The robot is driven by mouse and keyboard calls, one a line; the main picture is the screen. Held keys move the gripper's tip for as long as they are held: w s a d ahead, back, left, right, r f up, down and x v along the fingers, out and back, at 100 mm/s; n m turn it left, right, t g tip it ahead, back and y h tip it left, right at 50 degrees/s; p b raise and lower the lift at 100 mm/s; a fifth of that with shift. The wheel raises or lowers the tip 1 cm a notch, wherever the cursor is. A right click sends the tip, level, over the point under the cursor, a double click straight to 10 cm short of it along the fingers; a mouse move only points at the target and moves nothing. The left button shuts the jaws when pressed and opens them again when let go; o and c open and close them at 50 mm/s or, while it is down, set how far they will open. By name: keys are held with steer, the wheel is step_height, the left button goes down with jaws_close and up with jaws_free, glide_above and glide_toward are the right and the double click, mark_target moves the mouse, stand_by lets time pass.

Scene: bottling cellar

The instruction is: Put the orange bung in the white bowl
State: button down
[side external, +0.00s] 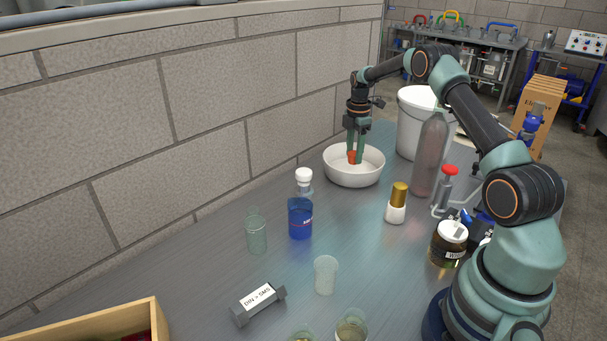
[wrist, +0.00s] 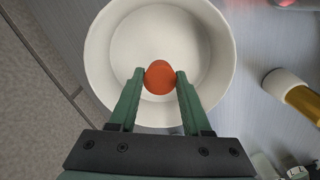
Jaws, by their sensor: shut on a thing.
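The orange bung (wrist: 160,77) is held between the two green fingers of my gripper (wrist: 159,76), one finger on each side. It also shows in the side external view (side external: 352,157) between the fingertips of my gripper (side external: 356,156). The white bowl (wrist: 222,56) lies beneath the bung in the wrist view. In the side external view the bowl (side external: 353,178) stands on the table near the wall, and the bung is inside its outline, low over the bowl's inside. I cannot tell whether the bung touches the bowl's floor.
A white bucket (side external: 412,128) and a grey bottle (side external: 428,155) stand right of the bowl. A gold-capped white bottle (side external: 397,205), a blue beaker (side external: 300,220) and glasses stand nearer. The block wall (side external: 220,110) runs close along the left. Some table between the bowl and the nearer things is clear.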

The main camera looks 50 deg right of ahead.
mark_target(354, 153)
steer(key=shift+c, duration=1.4)
jaws_free()
steer(key=shift+r, duration=3.55)
